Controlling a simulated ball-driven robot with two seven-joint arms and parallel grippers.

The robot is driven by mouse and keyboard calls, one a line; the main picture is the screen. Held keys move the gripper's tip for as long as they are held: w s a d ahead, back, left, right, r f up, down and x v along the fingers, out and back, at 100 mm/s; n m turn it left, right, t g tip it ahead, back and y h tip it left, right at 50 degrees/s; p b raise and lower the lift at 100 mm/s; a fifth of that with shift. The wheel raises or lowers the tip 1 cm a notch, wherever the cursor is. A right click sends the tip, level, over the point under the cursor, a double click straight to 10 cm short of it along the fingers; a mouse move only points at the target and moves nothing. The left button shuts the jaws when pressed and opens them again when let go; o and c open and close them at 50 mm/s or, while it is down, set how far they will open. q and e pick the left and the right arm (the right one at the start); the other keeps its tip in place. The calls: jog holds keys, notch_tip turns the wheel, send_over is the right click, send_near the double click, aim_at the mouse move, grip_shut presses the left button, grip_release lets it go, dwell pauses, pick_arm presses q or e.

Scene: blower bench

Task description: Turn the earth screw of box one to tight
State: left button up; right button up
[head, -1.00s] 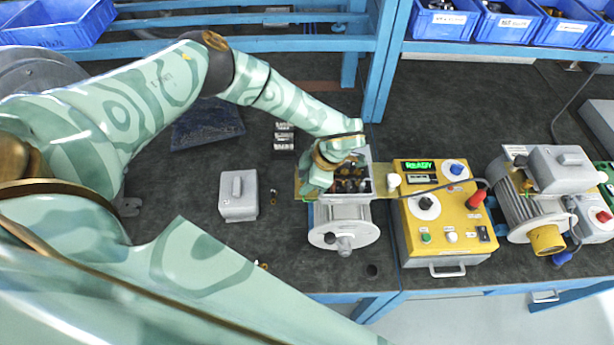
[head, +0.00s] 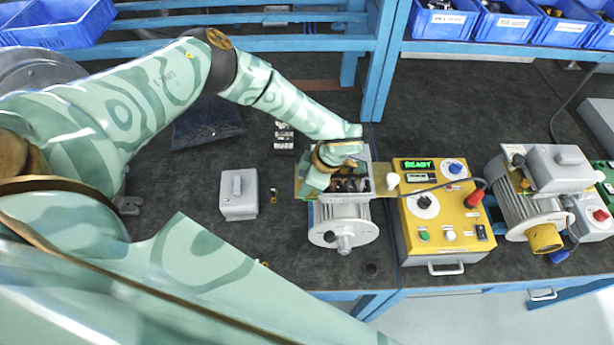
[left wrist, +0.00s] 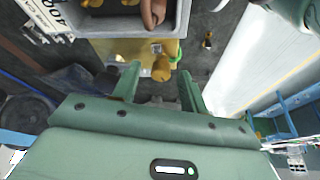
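An open grey terminal box (head: 356,170) with dark and brass parts inside sits on top of a grey motor (head: 343,222). A yellow plate (head: 384,178) shows beside it. My left gripper (head: 325,178) is at the box's left side, its fingertips hidden in the head view. In the left wrist view the gripper (left wrist: 158,78) is open, with its two fingers apart. A round brass screw-like head (left wrist: 161,69) lies just beyond and between them on a yellow bracket (left wrist: 135,50), below the terminal box wall (left wrist: 110,27). I cannot tell whether a finger touches it. My right gripper is not in view.
A grey cover (head: 238,195) and a small brass part (head: 273,195) lie left of the motor. A yellow test unit (head: 446,215) reading READY stands to the right, with a second motor (head: 530,205) beyond. Blue bins (head: 444,20) line the back shelf.

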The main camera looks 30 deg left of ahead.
pick_arm(q)
jog(key=b+v, duration=0.1)
jog(key=v, duration=1.5)
